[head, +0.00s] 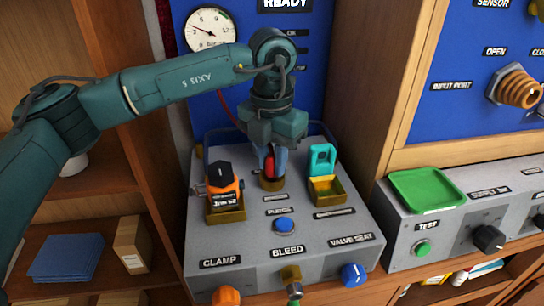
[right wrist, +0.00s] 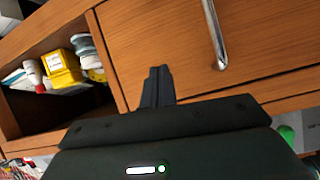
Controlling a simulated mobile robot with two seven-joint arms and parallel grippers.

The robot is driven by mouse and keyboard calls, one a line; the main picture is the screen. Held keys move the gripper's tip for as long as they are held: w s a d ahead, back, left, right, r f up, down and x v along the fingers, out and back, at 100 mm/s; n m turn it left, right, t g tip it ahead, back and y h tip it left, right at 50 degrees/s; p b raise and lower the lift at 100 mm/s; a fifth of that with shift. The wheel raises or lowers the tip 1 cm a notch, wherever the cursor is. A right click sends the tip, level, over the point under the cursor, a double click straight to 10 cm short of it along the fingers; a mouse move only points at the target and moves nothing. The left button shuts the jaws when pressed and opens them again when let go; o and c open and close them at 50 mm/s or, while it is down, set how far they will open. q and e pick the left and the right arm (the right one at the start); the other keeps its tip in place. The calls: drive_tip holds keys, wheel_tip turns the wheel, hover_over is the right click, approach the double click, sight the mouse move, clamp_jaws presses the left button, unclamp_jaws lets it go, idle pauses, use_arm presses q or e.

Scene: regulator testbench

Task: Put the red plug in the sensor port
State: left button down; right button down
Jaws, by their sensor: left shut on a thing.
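A red plug (head: 269,168) stands in or just over a round brass holder (head: 271,183) on the grey sloped console. My left gripper (head: 270,152) points down from above and is shut on the red plug. The gripper's fingers hide part of the plug, and I cannot tell whether its lower end is still inside the holder. A "SENSOR" label (head: 491,3) is at the top right of the blue panel, with its port mostly cut off by the frame. My right gripper (right wrist: 157,87) shows in the right wrist view, with its fingers together and nothing visible between them.
An orange-and-black device (head: 224,190) sits in a brass tray left of the plug. A teal part (head: 322,160) stands in another brass tray at right. A copper-coloured connector (head: 519,90) sticks out beside "INPUT PORT". A green tray (head: 426,189) is on the right-hand console.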

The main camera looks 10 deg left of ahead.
sight(272, 157)
use_arm(q)
drive_tip(key=shift+f, duration=0.2)
drive_tip(key=c, duration=1.2)
unclamp_jaws()
drive_tip(key=shift+c, duration=0.2)
wheel_tip(272, 157, up, 12)
drive_tip(key=shift+r, duration=0.25)
